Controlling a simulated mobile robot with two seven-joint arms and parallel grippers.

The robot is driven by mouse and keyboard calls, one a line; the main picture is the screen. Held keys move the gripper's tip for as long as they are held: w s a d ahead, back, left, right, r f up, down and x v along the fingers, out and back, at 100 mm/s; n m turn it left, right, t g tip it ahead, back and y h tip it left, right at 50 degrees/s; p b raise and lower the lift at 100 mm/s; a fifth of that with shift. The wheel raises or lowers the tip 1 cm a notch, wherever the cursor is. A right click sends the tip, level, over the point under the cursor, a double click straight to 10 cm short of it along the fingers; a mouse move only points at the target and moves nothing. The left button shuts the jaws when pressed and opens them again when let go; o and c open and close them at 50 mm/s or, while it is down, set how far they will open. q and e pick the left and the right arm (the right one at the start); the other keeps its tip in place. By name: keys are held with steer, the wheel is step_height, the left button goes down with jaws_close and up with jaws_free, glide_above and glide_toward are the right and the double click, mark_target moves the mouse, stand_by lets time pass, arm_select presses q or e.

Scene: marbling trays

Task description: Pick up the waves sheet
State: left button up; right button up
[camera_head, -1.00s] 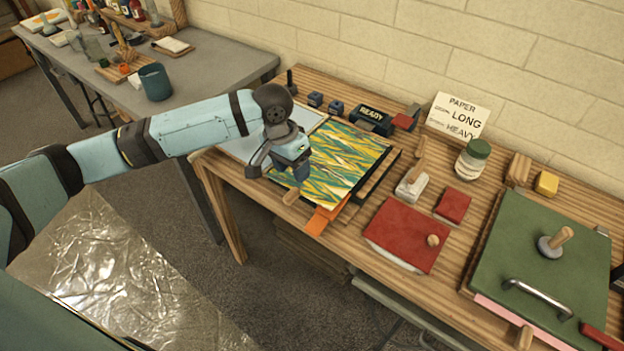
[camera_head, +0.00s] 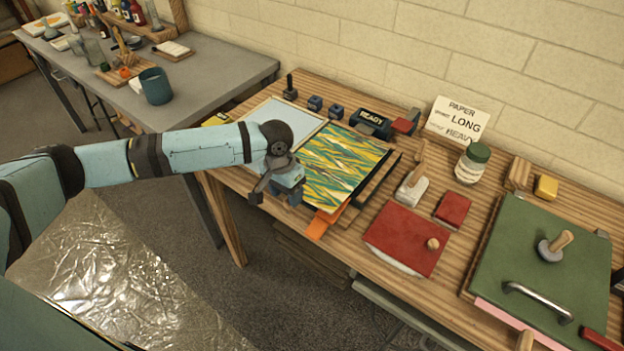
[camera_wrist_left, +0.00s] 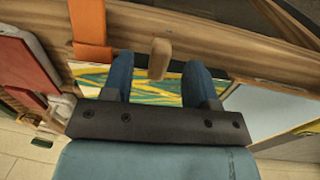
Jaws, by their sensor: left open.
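The waves sheet (camera_head: 347,163), with green, yellow and white zigzag stripes, lies flat in a dark-edged frame on the wooden table. My left gripper (camera_head: 275,197) is open and empty at the sheet's near left corner, by the table's front edge. It hides that corner in the head view. In the left wrist view, the open fingers of my left gripper (camera_wrist_left: 160,78) have a strip of the sheet (camera_wrist_left: 150,93) and a small wooden peg (camera_wrist_left: 160,58) showing between them. I cannot tell whether the fingers touch anything. My right gripper is not in view.
An orange strap (camera_head: 320,222) hangs over the table edge beside the gripper. A pale tray (camera_head: 282,122) lies left of the sheet.

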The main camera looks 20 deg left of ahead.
mark_target(287, 200)
arm_select(q)
steer(key=shift+d+f, duration=0.1)
steer(key=shift+f, duration=1.45)
steer(key=shift+c, duration=0.4)
